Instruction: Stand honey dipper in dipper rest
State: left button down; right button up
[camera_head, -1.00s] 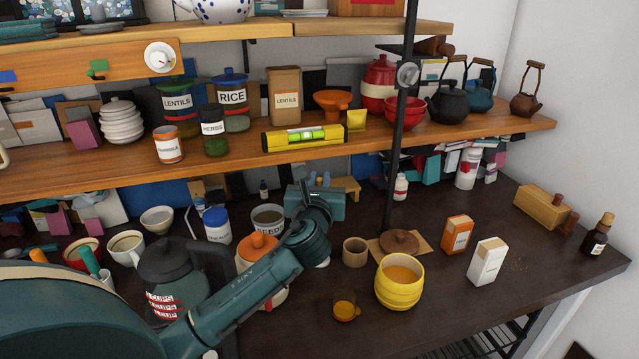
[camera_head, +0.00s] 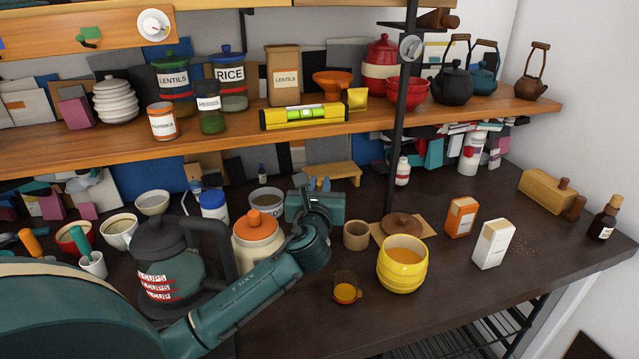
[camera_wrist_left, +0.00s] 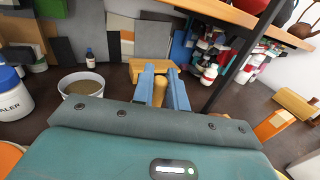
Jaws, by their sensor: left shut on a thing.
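My left gripper (camera_head: 319,184) is in the middle of the head view, above the counter and left of the small brown cup. In the left wrist view its blue fingers (camera_wrist_left: 162,82) are shut on a light wooden rod (camera_wrist_left: 159,92), seemingly the honey dipper's handle. The rest of the dipper is hidden behind the gripper body. The small brown cup (camera_head: 356,235), which looks like the dipper rest, stands upright on the counter and appears empty. A yellow honey pot (camera_head: 402,264) stands open in front of it, to the right. My right gripper is not in view.
A brown lid (camera_head: 402,226) lies on a board behind the honey pot. A glass with amber liquid (camera_head: 347,288) stands left of the pot. An orange-lidded jar (camera_head: 258,236) is beside my left arm. A black post (camera_head: 398,130) rises behind the cup.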

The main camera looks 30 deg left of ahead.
pick_arm(q)
jog(key=c, duration=1.3)
grip_release()
jog(key=v, duration=1.3)
jog(key=shift+s, duration=0.1)
jog(key=shift+d, duration=0.1)
